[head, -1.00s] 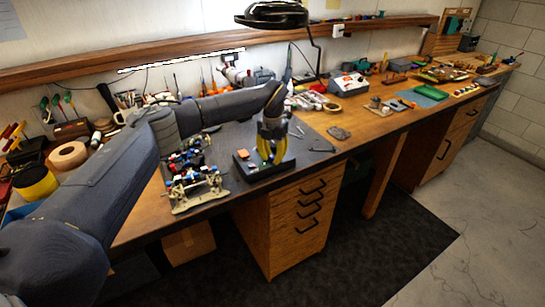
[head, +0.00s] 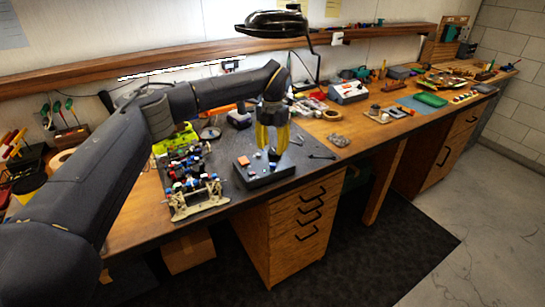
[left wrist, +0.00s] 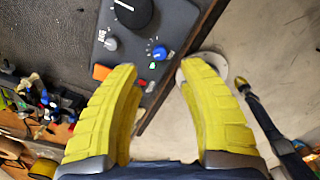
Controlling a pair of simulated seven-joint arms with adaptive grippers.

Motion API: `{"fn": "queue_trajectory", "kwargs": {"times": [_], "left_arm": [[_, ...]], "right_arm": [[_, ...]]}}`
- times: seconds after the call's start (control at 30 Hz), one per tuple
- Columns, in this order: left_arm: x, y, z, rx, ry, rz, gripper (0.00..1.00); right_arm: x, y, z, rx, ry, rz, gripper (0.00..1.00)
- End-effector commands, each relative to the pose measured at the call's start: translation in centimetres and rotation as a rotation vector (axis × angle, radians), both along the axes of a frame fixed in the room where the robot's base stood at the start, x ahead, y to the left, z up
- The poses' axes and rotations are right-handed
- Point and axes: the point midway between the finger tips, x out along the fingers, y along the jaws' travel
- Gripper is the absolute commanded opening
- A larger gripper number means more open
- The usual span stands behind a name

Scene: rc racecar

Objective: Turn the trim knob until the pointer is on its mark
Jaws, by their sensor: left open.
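The black control box (head: 254,181) stands on the dark bench mat near its front edge. In the left wrist view its panel (left wrist: 128,42) carries a large black knob (left wrist: 132,10), a small grey knob (left wrist: 111,44) and a blue knob (left wrist: 159,52) with white ticks beside it. I cannot tell from labels which is the trim knob, or read a pointer against its mark. My left gripper (head: 266,149) hangs over the box, its yellow fingers apart and empty. In the left wrist view the fingers (left wrist: 158,80) point toward the panel's blue-knob end, apart from the knob. My right gripper is not in view.
The racecar chassis (head: 196,201) stands left of the box on the mat. An orange part (left wrist: 102,72) and a green light (left wrist: 152,65) show near the blue knob. A dark tool (head: 322,156) lies right of the box. A lamp (head: 272,22) hangs above.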

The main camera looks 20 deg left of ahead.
Motion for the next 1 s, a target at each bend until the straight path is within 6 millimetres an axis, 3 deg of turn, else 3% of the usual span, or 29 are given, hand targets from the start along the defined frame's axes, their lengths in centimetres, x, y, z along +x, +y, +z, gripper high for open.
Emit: {"fn": "queue_trajectory", "kwargs": {"times": [0.1, 0.3, 1.0], "left_arm": [[0.1, 0.0, 1.9, 0.001, -0.002, 0.001, 0.41], [0.0, 0.0, 3.6, 0.001, -0.001, 0.0, 0.41], [0.0, 0.0, 4.2, 0.0, 0.0, 0.0, 0.41]], "right_arm": [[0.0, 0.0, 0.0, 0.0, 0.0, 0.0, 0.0], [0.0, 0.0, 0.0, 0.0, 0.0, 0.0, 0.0], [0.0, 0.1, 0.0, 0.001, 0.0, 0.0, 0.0]]}}
